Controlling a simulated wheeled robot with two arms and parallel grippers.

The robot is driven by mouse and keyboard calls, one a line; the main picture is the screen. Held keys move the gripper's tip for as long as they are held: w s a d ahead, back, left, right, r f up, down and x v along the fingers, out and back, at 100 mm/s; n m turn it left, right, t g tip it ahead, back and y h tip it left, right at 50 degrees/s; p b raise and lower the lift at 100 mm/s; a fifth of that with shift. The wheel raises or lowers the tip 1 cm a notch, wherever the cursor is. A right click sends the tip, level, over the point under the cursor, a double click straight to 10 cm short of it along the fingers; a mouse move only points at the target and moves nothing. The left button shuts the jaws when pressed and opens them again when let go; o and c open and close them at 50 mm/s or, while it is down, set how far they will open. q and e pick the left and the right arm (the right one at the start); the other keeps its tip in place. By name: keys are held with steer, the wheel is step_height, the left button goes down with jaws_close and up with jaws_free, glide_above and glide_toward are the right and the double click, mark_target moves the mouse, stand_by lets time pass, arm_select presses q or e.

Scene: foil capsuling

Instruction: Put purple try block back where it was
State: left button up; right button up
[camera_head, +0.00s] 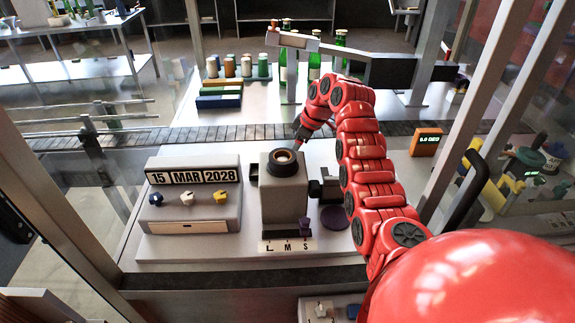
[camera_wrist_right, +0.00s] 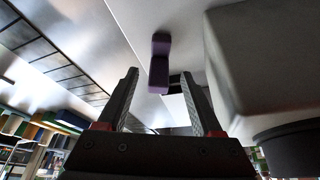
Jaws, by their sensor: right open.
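A purple block (camera_wrist_right: 160,62) shows in the right wrist view, on or against the pale counter surface, beyond my fingertips and roughly in line with the gap between them. My right gripper (camera_wrist_right: 158,95) is open and empty, with the block apart from both fingers. In the head view my right gripper (camera_head: 300,138) is behind the grey capsuling machine (camera_head: 284,190), near the conveyor. The block behind the machine cannot be made out there. A small purple piece (camera_head: 305,226) sits at the machine's front by the L M S plate (camera_head: 288,246). My left gripper is not in view.
The date box (camera_head: 190,195) with blue, white and yellow knobs stands left of the machine. A purple disc (camera_head: 335,217) lies at its right. The conveyor (camera_head: 230,134) runs behind, with green bottles (camera_head: 314,66) and coloured spools (camera_head: 246,67) beyond. An orange display (camera_head: 426,142) stands right.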

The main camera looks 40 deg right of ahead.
steer(key=shift+b+v, duration=0.5)
steer(key=shift+v, duration=2.3)
